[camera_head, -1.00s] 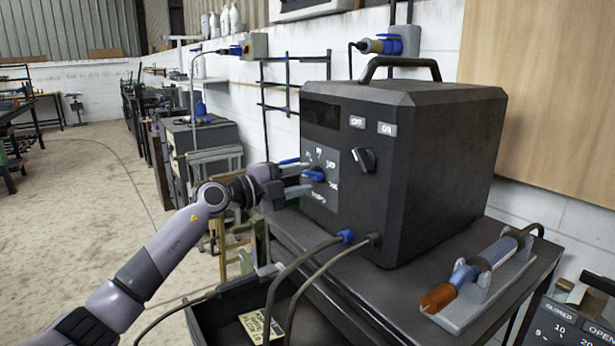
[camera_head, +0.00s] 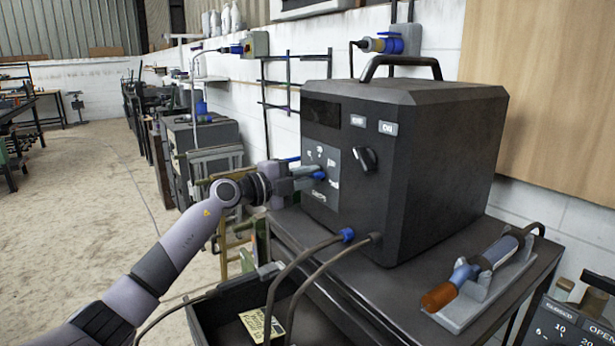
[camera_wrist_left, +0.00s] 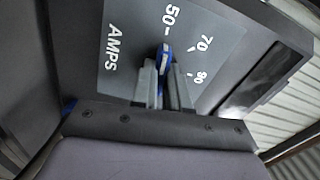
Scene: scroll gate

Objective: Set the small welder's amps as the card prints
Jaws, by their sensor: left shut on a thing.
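The small welder (camera_head: 435,165) is a black box with a top handle, standing on a dark metal cart. Its grey amps panel (camera_head: 326,203) faces left. My left gripper (camera_head: 317,173) is shut on the blue amps knob (camera_wrist_left: 164,54). In the left wrist view the fingers (camera_wrist_left: 163,76) lie on both sides of the knob, and the panel prints AMPS, 50, 70 and 90. The knob's top lies near the 50 mark; its exact setting is unclear. A yellow card (camera_head: 254,324) lies in the cart's dark tray, its print too small to read. My right gripper is not in view.
A black switch (camera_head: 364,159) sits beside the panel, below OFF and ON labels. Cables (camera_head: 300,262) leave the welder's lower front. A torch (camera_head: 478,267) rests in a grey holder at the right. A numbered panel (camera_head: 565,326) stands at the lower right.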

